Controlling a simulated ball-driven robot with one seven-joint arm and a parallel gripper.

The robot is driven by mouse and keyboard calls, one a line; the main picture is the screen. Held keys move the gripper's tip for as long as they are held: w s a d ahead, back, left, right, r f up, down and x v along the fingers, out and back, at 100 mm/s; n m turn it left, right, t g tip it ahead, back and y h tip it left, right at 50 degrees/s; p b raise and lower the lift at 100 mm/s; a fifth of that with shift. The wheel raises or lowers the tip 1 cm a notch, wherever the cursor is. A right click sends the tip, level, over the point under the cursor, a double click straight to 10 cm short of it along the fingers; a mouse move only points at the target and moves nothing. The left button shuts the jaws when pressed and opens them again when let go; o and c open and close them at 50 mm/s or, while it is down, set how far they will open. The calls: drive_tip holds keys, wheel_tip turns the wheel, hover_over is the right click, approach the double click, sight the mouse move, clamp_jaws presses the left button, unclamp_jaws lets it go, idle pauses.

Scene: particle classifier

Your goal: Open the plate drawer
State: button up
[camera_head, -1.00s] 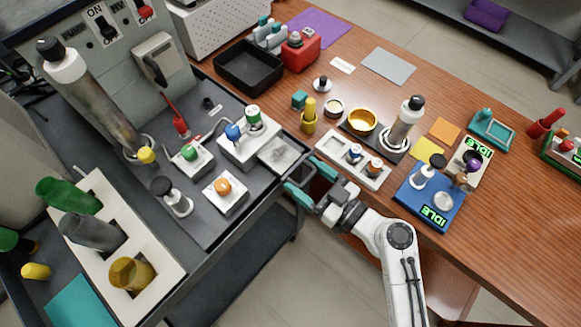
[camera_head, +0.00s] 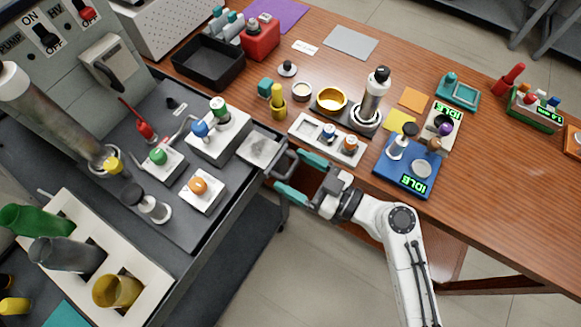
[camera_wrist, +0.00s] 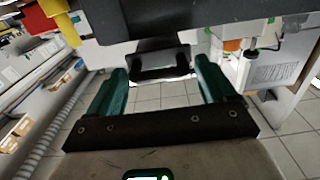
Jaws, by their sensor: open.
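The plate drawer (camera_head: 262,149) shows as a small grey plate-like top at the right edge of the dark bench. Its dark loop handle (camera_head: 285,161) sticks out toward my gripper; it also shows in the wrist view (camera_wrist: 158,66). My gripper (camera_head: 287,171) is open, with one teal finger on each side of the handle. In the wrist view the fingertips (camera_wrist: 160,72) flank the handle with gaps on both sides. I cannot tell how far the drawer is out.
A white box (camera_head: 218,137) with blue and green knobs stands beside the drawer on the bench. A white holder (camera_head: 327,140) with small bottles stands on the wooden table (camera_head: 490,195) near my gripper. Open floor (camera_head: 300,250) lies in front of the bench.

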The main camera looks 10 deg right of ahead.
drive_tip(key=b+v, duration=0.2)
drive_tip(key=v, duration=0.6)
drive_tip(key=shift+s+d, duration=0.25)
drive_tip(key=shift+d, duration=0.05)
drive_tip(key=s+d+f+m+g+h, duration=0.5)
drive_tip(key=s+d+f+g+h, duration=0.35)
drive_tip(key=f, duration=0.35)
drive_tip(key=s+d+r+m+g+h, duration=0.1)
drive_tip(key=s+d+r+m+h, duration=0.1)
drive_tip(key=s+d+m+h, duration=0.3)
drive_tip(key=shift+s+d+m+h, duration=0.45)
drive_tip(key=shift+s+d, duration=0.15)
drive_tip(key=shift+d, duration=0.5)
